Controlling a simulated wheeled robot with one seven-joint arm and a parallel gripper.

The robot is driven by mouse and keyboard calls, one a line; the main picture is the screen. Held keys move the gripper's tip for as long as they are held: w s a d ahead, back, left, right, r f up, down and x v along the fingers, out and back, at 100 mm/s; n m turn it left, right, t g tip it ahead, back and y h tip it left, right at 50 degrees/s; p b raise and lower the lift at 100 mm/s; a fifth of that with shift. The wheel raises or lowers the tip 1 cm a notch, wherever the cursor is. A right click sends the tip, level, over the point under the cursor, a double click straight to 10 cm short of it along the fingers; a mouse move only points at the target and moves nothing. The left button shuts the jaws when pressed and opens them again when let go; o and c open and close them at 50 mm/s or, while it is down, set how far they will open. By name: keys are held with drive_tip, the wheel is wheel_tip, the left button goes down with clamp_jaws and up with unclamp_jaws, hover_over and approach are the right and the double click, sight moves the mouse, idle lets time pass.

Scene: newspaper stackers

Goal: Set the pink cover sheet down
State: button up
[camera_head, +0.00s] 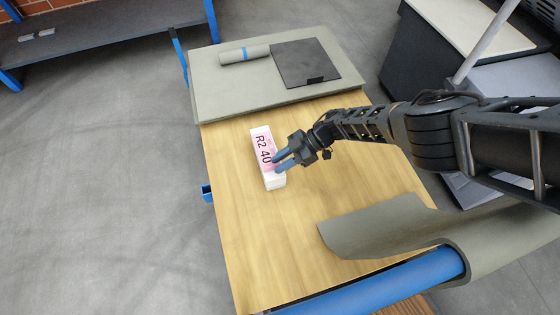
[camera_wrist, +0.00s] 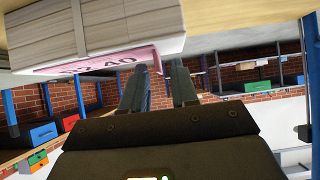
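The pink cover sheet (camera_head: 262,142), marked "R2 40", lies on top of a white stack of paper (camera_head: 274,183) on the wooden table (camera_head: 240,235). In the wrist view, which is upside down, the sheet (camera_wrist: 95,66) lies along the stack (camera_wrist: 85,32), with one end bent at the stack's edge. My gripper (camera_head: 277,163) is at the right side of the stack near the sheet's end. Its two bluish fingers (camera_wrist: 158,68) stand apart, with a gap between them. The sheet's bent end is close to the fingertips; whether it touches them is unclear.
A grey-green mat (camera_head: 225,95) at the table's back holds a rolled sheet (camera_head: 245,54) and a dark flat panel (camera_head: 305,63). A curled grey sheet (camera_head: 385,225) and a blue roller (camera_head: 400,280) are at the front right. The table's left front is clear.

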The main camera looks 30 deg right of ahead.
drive_tip(key=p+v, duration=0.4)
drive_tip(key=v, duration=0.7)
drive_tip(key=shift+d+r, duration=0.15)
drive_tip(key=shift+d, duration=0.05)
drive_tip(key=shift+s, duration=0.1)
